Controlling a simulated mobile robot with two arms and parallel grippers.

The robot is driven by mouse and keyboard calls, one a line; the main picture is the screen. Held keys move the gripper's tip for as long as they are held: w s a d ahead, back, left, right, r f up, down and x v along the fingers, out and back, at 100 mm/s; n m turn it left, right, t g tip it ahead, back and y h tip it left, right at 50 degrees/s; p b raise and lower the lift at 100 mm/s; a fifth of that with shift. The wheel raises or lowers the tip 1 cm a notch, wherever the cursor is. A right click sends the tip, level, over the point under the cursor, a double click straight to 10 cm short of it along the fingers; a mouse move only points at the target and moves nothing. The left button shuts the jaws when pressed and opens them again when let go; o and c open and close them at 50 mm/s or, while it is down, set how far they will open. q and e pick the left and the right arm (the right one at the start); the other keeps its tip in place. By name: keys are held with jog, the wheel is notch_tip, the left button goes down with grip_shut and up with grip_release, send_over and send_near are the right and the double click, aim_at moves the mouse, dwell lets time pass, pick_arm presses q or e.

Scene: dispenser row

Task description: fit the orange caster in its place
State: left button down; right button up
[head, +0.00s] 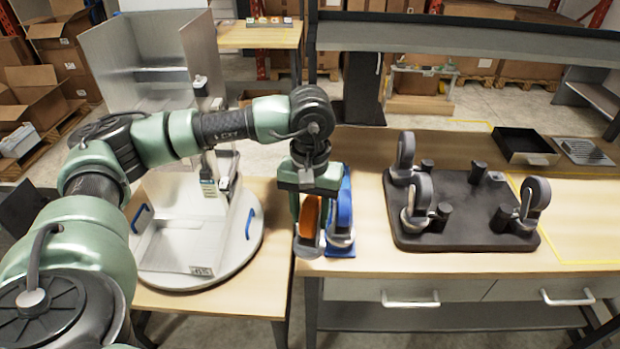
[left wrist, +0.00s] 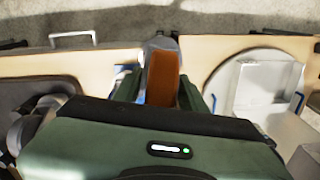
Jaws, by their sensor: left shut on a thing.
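The orange caster (head: 310,216) is in my left gripper (head: 312,190), over the near left edge of the right-hand table. The gripper points down and is shut on the caster's orange wheel. In the left wrist view the orange caster (left wrist: 162,78) shows between the two green fingers. A blue stand or caster (head: 343,220) is close beside it on the right; I cannot tell whether they touch. A black base plate (head: 460,236) lies to the right, bearing dark-wheeled casters at its far left (head: 405,155), near left (head: 421,193) and near right (head: 536,198). Its far right corner shows short black posts.
A round turntable (head: 250,240) with a metal bin stands on the left table. A black tray (head: 522,147) and a grey grille (head: 583,151) lie at the back right. A shelf beam (head: 450,37) spans behind the table. The right table's front right is clear.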

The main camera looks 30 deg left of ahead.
pick_arm(q)
jog(key=s+d+f+m, duration=0.2)
jog(key=s+d+f, duration=0.2)
jog(key=s+f, duration=0.2)
jog(key=s+d+f+m, duration=0.2)
jog(key=s+d+f, duration=0.3)
jog(key=f, duration=0.4)
jog(key=shift+s+f, duration=0.3)
jog(key=shift+s, duration=0.25)
